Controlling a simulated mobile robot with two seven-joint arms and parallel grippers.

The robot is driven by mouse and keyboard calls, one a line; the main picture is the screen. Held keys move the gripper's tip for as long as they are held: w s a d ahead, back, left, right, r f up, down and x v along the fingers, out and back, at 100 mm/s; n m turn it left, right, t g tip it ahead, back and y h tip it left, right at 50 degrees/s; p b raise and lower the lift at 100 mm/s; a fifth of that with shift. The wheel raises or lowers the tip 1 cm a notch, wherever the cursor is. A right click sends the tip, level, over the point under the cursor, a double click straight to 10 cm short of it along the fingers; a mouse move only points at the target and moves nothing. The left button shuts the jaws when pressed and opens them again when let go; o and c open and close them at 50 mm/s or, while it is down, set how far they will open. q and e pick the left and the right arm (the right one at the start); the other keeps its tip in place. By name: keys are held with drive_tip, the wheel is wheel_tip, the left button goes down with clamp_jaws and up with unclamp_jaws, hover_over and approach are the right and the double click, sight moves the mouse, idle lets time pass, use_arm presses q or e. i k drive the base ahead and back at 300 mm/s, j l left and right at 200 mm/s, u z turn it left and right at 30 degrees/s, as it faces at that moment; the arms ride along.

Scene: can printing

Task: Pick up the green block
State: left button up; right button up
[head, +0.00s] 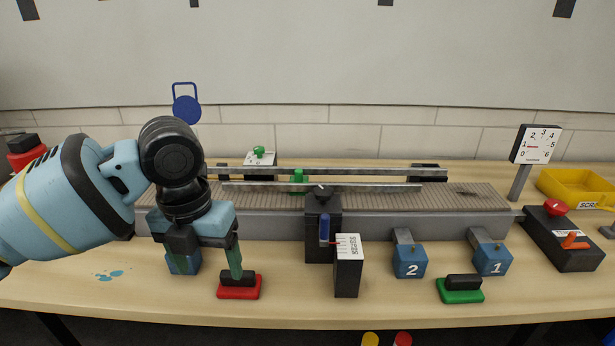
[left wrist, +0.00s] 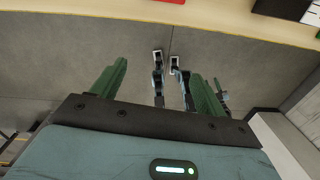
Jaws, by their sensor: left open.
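A green-based block with a black top (head: 460,291) sits at the table's front, right of the middle. A smaller green piece (head: 298,183) is on the conveyor, and a green knob (head: 259,151) tops a white box behind it. I cannot tell for sure which one is the green block. My left gripper (head: 208,268) is open over the table's left front, pointing down, well left of the green-based block. One finger is beside a red block with a black top (head: 238,290). My right gripper is out of view.
The conveyor (head: 455,205) with metal rails runs across the table. A dark post and a scale box (head: 348,270) stand between my left gripper and the blue boxes 2 (head: 411,262) and 1 (head: 492,260). A control box (head: 560,245) and yellow bin (head: 578,186) are at right.

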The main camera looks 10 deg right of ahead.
sight(299, 177)
drive_tip(key=i+l, duration=1.05)
